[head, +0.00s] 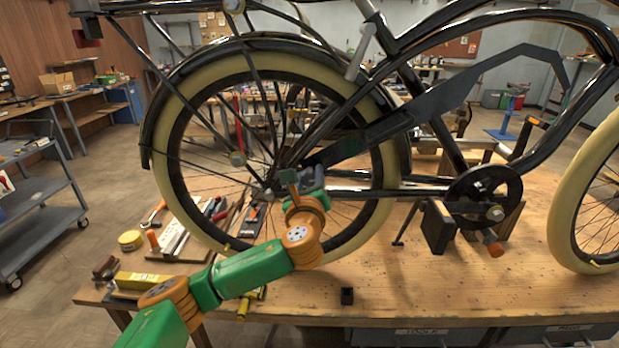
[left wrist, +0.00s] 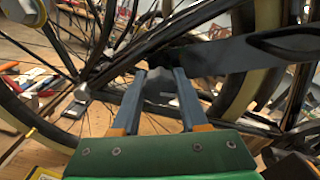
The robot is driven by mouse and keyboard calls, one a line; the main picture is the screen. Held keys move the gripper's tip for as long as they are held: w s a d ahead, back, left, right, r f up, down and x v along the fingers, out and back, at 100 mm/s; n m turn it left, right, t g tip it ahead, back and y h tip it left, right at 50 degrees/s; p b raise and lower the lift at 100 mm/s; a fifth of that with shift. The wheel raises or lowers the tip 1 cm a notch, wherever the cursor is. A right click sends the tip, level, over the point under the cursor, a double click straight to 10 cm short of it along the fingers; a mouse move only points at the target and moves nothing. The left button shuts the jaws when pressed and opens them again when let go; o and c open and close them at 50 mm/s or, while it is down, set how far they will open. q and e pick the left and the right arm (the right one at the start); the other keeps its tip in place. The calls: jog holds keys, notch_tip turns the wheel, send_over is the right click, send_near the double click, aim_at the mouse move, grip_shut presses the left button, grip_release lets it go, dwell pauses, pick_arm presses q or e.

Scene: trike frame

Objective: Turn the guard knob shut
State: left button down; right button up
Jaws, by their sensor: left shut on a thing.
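My left gripper (head: 291,184) reaches up from the lower left to the bike's rear hub area, just below the rear end of the long dark chain guard (head: 430,104). In the left wrist view its two blue-grey fingers (left wrist: 158,98) are shut on a small dark grey faceted piece, the guard knob (left wrist: 157,84). The chain guard (left wrist: 255,50) shows just beyond and to the right of it. In the head view the gripper and wrist hide the knob. How far the knob is turned cannot be told. My right gripper is not in view.
The cream-tyred rear wheel (head: 172,160) and its spokes stand close around the gripper. The crank and chainring (head: 484,196) are to the right.

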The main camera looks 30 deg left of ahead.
pick_arm(q)
jog(key=n, duration=0.4)
jog(key=shift+f+n, duration=0.15)
jog(key=shift+n, duration=0.15)
jog(key=n+b, duration=0.1)
jog(key=n, duration=0.2)
jog(key=shift+n, duration=0.3)
jog(key=n, duration=0.4)
jog(key=shift+b, duration=0.35)
jog(key=shift+n, duration=1.7)
jog(key=shift+f, duration=0.1)
jog(key=c, duration=0.8)
grip_release()
jog(key=o, duration=0.4)
jog(key=shift+c, duration=0.2)
jog(key=shift+s, duration=0.1)
jog(key=shift+r, duration=0.2)
